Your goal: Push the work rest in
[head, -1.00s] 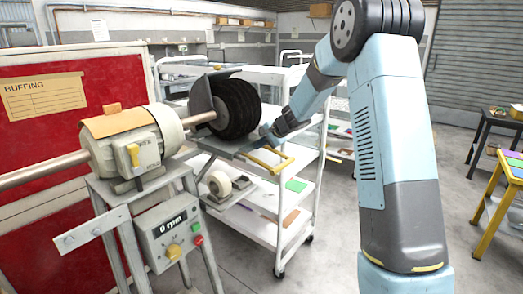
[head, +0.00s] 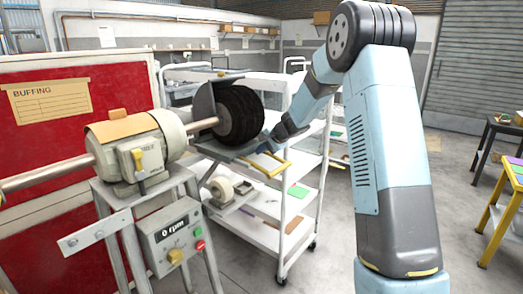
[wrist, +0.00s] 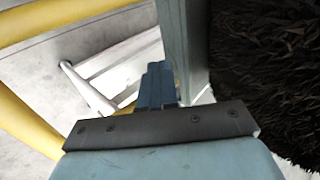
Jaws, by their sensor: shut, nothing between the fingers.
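The work rest (head: 225,151) is a flat grey plate under the dark bristled buffing brush (head: 240,114). Its yellow bar handle (head: 268,166) sticks out on the right, in front of the white shelving. My gripper (head: 270,143) is shut and empty, low beside the brush's right side at the plate's outer end. In the wrist view, my closed fingers (wrist: 157,85) point at a grey-blue edge, with the brush (wrist: 265,70) close on the right and yellow bars (wrist: 30,125) on the left. I cannot tell whether the fingertips touch the rest.
The buffing motor (head: 138,150) stands on a grey stand at left, with a control box reading 0 rpm (head: 175,235). White shelving (head: 290,210) stands behind; open floor lies at right.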

